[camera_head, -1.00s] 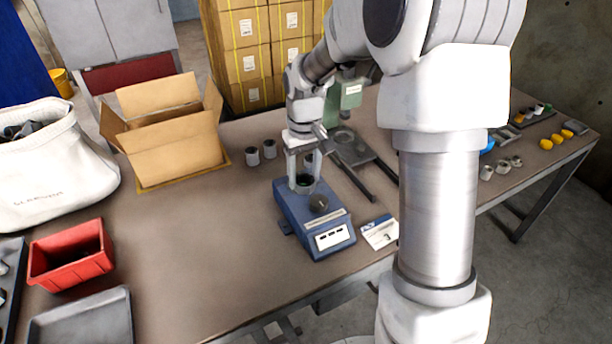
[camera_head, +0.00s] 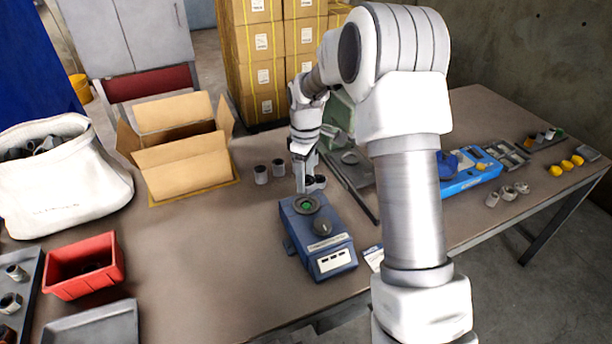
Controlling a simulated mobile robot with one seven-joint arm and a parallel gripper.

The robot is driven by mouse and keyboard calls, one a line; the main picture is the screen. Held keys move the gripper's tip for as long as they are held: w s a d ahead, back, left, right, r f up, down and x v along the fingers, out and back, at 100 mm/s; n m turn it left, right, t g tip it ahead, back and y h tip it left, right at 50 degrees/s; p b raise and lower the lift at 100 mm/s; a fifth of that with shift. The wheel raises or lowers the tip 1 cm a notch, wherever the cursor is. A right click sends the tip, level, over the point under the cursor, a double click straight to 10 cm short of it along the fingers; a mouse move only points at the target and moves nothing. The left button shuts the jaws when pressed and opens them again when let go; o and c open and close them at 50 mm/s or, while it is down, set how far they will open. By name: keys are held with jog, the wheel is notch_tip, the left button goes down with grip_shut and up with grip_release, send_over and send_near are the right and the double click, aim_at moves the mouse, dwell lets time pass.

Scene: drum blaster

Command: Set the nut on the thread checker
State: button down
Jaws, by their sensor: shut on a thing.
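My gripper (camera_head: 308,180) points down just behind a blue bench unit, shut on a small dark grey piece (camera_head: 317,183), likely the nut, partly hidden by the fingers. The blue bench unit (camera_head: 325,262) stands at the table's middle, with a round dark ring with a green centre (camera_head: 306,204), a dark knob and a white label panel on it. A brighter blue device (camera_head: 472,182) lies on the right of the table, partly behind my arm. I cannot tell from the labels which of these is the thread checker.
Two grey cylinders (camera_head: 270,172) stand left of my gripper. An open carton (camera_head: 185,165), a red bin (camera_head: 84,266) and a grey tray (camera_head: 85,325) are on the left. Grey parts (camera_head: 507,194) and yellow pieces (camera_head: 572,163) lie at right. The tabletop left of the blue unit is clear.

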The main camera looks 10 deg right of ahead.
jog(key=shift+f+b, duration=1.9)
jog(key=shift+f, duration=0.85)
jog(key=shift+f, duration=0.7)
jog(key=c, duration=0.5)
grip_release()
jog(key=shift+r, duration=0.1)
notch_tip(320, 180, up, 11)
jog(key=p, duration=0.7)
jog(key=shift+p, duration=0.35)
